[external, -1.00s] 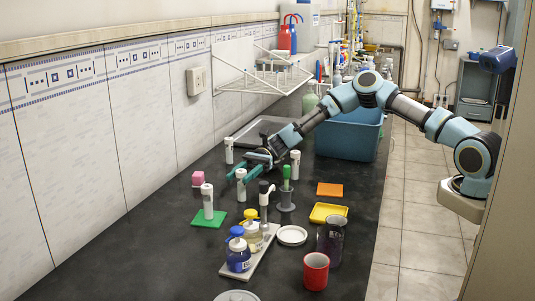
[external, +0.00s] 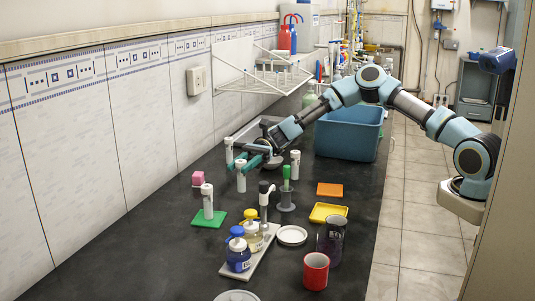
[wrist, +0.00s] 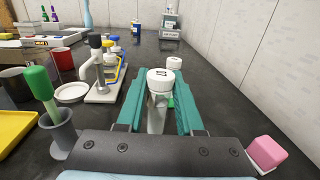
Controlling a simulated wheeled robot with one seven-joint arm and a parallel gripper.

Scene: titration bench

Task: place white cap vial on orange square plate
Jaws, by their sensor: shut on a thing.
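My gripper (external: 246,164) is shut on a white cap vial (external: 241,178), held upright a little above the dark bench. In the wrist view this vial (wrist: 157,112) stands between the teal fingers (wrist: 158,100), with its white cap above them. The orange square plate (external: 330,189) lies flat and empty, to the right of my gripper in the external view. It does not show in the wrist view. Other white-capped vials stand at the back left (external: 229,151), near the green stopper holder (external: 295,164), and on the green square plate (external: 207,205).
A grey holder with a green-handled tool (external: 286,195) stands between my gripper and the orange plate. A yellow tray (external: 328,212), white dish (external: 292,236), bottle rack (external: 246,257) and red mug (external: 316,271) are nearer. A pink cube (external: 198,178) is left; a blue bin (external: 347,140) is behind.

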